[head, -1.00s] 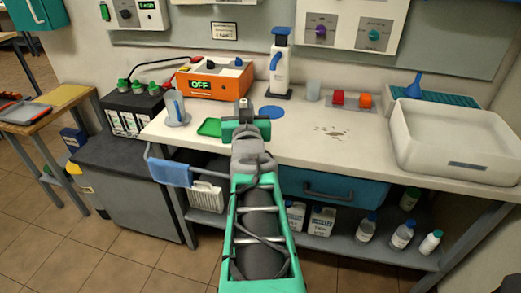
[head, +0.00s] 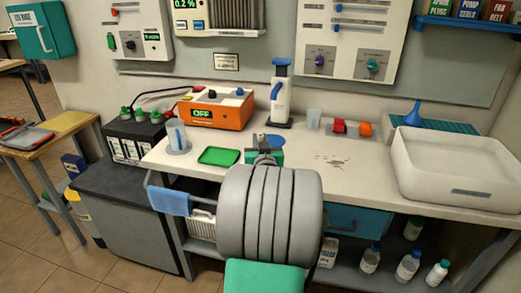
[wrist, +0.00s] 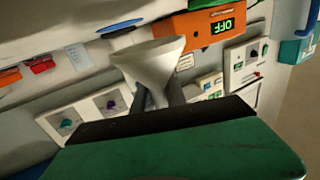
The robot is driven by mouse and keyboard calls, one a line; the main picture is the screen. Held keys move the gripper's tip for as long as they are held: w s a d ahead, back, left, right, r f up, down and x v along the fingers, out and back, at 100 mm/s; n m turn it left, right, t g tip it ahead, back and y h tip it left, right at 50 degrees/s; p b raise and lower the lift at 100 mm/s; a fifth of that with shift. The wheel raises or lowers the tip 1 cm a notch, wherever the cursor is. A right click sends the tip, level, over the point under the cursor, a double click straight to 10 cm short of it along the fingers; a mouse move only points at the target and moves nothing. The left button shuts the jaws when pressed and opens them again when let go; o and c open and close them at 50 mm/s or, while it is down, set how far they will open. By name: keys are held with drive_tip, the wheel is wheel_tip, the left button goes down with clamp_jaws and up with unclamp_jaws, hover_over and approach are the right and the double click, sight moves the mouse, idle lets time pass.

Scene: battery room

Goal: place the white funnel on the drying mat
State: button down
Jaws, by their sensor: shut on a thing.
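The white funnel (wrist: 150,68) is in my gripper, its wide mouth away from the palm and its narrow part between the fingers (wrist: 155,98) in the wrist view. In the head view my gripper (head: 264,152) is over the front part of the white counter, and the funnel cannot be made out there. A teal ribbed mat (head: 450,125), which looks like the drying mat, lies at the back right of the counter, behind a white basin. A blue funnel (head: 413,115) stands at its left end. My gripper is well left of this mat.
The white basin (head: 455,165) fills the counter's right end. A green tray (head: 218,156) lies left of my gripper, a blue disc (head: 275,140) just behind it. Stained counter right of my gripper is clear.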

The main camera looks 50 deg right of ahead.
drive_tip(key=f, duration=0.3)
drive_tip(key=shift+w+d+f+b, duration=0.1)
drive_tip(key=shift+d+f+b, duration=0.1)
drive_tip(key=shift+d+b, duration=0.15)
drive_tip(key=shift+a+f, duration=0.1)
drive_tip(key=shift+f, duration=0.1)
drive_tip(key=c, duration=1.3)
unclamp_jaws()
drive_tip(key=shift+r, duration=0.1)
drive_tip(key=shift+c, duration=0.2)
drive_tip(key=shift+p, duration=0.35)
